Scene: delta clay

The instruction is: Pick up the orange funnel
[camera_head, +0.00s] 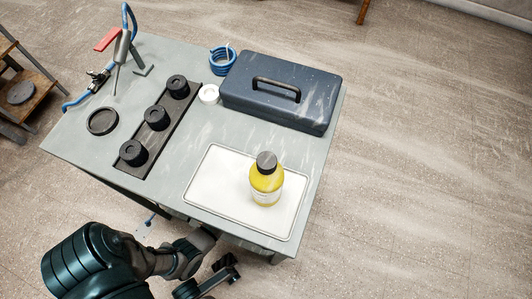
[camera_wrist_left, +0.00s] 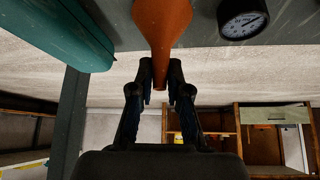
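The orange funnel (camera_wrist_left: 162,28) shows at the top centre of the left wrist view, in front of a grey surface. Its wide part is cut off by the top edge, and its narrow spout points down the picture. My left gripper (camera_wrist_left: 161,78) has its black fingers drawn in on both sides of the spout and appears shut on it. Whether the funnel is clear of the surface cannot be told. The head view shows no funnel. A dark arm of mine enters there at the lower left, with gripper parts (camera_head: 208,279) beside the table; its finger state is unclear.
Close to the funnel are a teal rounded object (camera_wrist_left: 70,35) and a round gauge (camera_wrist_left: 243,19). The grey table (camera_head: 80,135) holds a blue toolbox (camera_head: 240,85), a yellow bottle (camera_head: 266,182) on a white tray (camera_head: 215,185), and a black rack (camera_head: 158,142) with knobs.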

